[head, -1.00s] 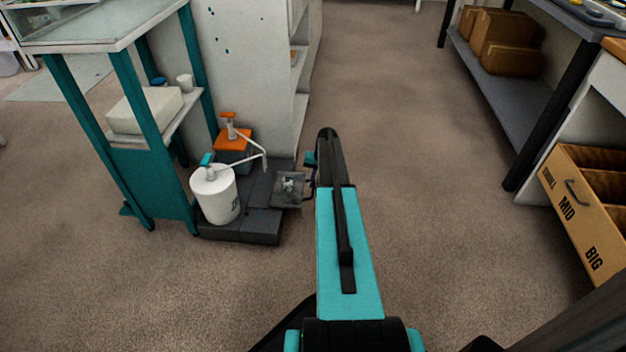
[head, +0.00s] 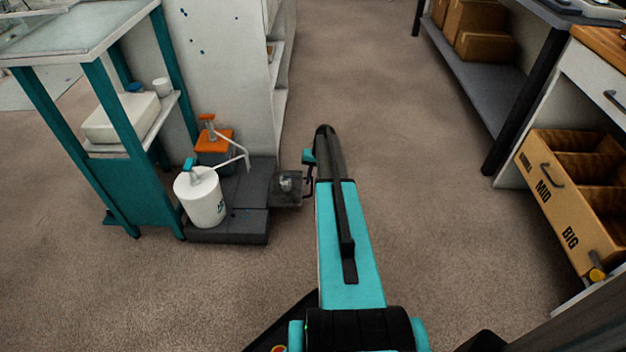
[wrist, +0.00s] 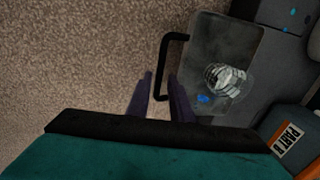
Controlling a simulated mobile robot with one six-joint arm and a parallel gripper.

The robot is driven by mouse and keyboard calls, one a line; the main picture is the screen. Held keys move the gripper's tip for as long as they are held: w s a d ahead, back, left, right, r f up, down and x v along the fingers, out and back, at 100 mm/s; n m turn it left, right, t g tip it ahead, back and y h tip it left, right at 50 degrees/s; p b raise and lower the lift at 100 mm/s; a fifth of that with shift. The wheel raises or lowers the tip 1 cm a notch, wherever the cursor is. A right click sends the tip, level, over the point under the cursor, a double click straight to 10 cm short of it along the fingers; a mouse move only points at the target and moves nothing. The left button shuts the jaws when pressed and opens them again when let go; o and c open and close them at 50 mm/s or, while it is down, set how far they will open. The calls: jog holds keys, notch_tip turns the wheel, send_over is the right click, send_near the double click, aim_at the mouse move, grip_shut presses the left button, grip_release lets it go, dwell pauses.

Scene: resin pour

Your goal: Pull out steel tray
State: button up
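The steel tray (head: 287,188) is a small grey plate with a raised rim, sticking out from a dark low base. In the wrist view the tray (wrist: 207,38) has a black bar handle (wrist: 163,50) on its left side. A clear cup (wrist: 223,76) and a small blue spot are on it. My gripper (wrist: 161,80) is open, and the lower end of the handle shows between its two dark fingers. I cannot tell whether they touch it. In the head view my arm hides most of the gripper, just right of the tray.
A white pump container (head: 203,203) and an orange-topped one (head: 214,143) stand on the dark base (head: 228,228). A teal-legged stand (head: 105,140) is at the left. An open compartment drawer (head: 548,195) juts out at the right. Carpet between is clear.

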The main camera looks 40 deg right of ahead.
jog(key=shift+o, duration=0.5)
jog(key=shift+a, duration=0.15)
notch_tip(320, 180, up, 14)
jog(key=s+d+p, duration=0.1)
jog(key=p, duration=0.3)
jog(key=shift+s+d+f, duration=0.25)
jog(key=shift+s+d, duration=0.15)
jog(key=shift+w+p, duration=0.1)
jog(key=shift+p, duration=0.2)
